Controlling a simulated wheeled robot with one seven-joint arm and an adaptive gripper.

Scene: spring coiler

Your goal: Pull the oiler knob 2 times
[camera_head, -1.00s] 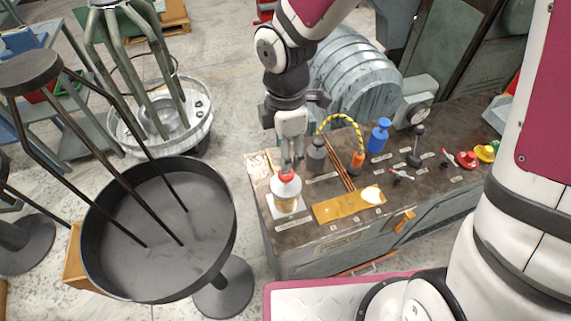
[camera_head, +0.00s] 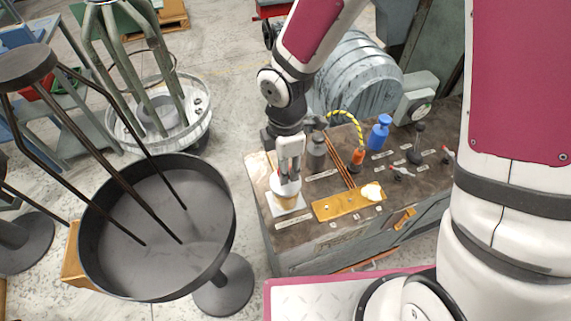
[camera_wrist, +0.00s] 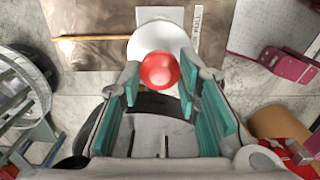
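The oiler is a pale jar (camera_head: 286,199) on a white square plate at the left front corner of the bench. Its round red knob (camera_wrist: 159,72) shows in the wrist view, above the jar's white round top (camera_wrist: 157,38). My gripper (camera_head: 288,182) is right over the oiler, pointing down, and its fingers hide most of the knob in the head view. In the wrist view my gripper (camera_wrist: 159,88) is open, with one teal-padded finger on each side of the knob. Whether the pads touch it I cannot tell.
A large dark round pan (camera_head: 120,275) with rods stands to the left.

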